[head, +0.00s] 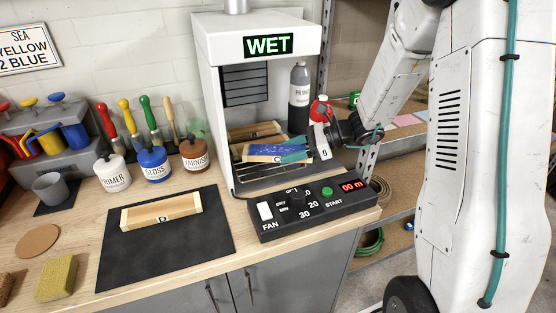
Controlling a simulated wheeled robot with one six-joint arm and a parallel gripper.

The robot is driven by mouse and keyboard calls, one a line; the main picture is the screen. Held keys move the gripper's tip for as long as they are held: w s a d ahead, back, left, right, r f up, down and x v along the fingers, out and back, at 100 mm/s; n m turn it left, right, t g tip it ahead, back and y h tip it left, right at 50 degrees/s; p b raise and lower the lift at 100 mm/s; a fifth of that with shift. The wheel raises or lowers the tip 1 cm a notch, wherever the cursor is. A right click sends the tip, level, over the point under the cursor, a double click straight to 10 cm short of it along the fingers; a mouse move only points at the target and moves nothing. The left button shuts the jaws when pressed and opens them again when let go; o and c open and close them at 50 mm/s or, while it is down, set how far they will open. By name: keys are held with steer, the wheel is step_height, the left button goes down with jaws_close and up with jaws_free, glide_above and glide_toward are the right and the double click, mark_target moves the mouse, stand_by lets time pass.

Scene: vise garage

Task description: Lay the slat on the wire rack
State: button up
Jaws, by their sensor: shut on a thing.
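My gripper (318,146) reaches into the open front of the drying cabinet from the right, shut on the right end of a slat. A bare wooden slat (165,210), marked D, lies on the black mat (210,240).
The cabinet (213,100) has a lit WET sign (269,44). Its control panel (315,205) stands in front. Paint pots (154,165) and brushes stand at left.

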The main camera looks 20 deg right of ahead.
mark_target(284, 167)
steer(key=shift+a, duration=0.35)
steer(key=shift+w+a, duration=0.25)
steer(key=shift+a, duration=0.35)
steer(key=f, duration=0.3)
steer(key=shift+d, duration=0.25)
steer(key=shift+a+f, duration=0.2)
steer(key=shift+f, duration=0.2)
steer(key=o, duration=1.1)
steer(key=shift+r, duration=0.1)
